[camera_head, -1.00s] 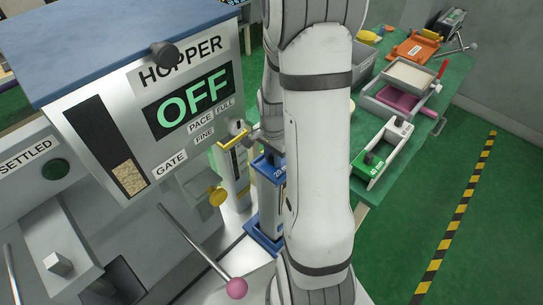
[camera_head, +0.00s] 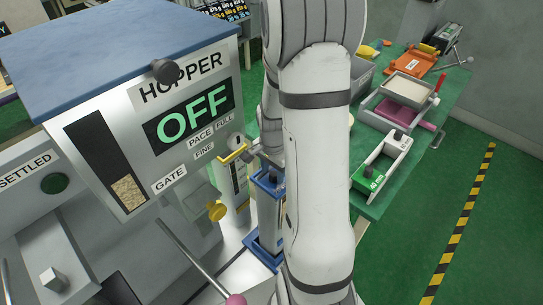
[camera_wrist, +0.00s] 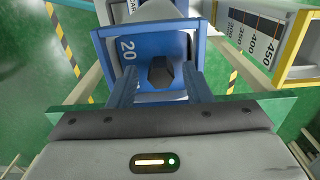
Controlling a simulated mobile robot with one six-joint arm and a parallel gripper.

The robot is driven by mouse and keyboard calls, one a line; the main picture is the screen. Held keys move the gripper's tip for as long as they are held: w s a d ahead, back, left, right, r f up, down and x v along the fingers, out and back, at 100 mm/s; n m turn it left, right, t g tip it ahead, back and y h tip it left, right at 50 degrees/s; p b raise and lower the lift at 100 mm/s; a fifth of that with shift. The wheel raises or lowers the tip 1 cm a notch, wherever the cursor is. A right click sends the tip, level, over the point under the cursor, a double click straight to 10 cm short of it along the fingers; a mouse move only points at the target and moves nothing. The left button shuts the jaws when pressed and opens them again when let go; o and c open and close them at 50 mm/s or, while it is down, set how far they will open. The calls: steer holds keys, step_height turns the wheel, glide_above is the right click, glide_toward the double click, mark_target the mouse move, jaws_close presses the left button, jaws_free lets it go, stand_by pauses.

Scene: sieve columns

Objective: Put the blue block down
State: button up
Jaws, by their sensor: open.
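The blue block (camera_wrist: 143,50), marked 20 with a dark knob (camera_wrist: 161,72), is at the blue-trimmed column (camera_wrist: 170,12). It also shows in the head view (camera_head: 268,184), partly behind my arm. It appears to sit at the column's top; the exact contact underneath is hidden. My gripper (camera_wrist: 160,86) is open, with one finger on each side of the knob. Gaps show between the knob and both fingers. In the head view most of my gripper is hidden by my arm.
The hopper (camera_head: 150,95) reading OFF stands close on the left. A yellow-trimmed column (camera_wrist: 262,35) is beside the blue one. A white rack (camera_head: 392,153) with a green block (camera_head: 367,178) and a sieve tray (camera_head: 402,88) are on the green table at right.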

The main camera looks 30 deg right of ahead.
mark_target(273, 174)
step_height(273, 174, up, 13)
steer(key=shift+f, duration=0.15)
stand_by(0.5)
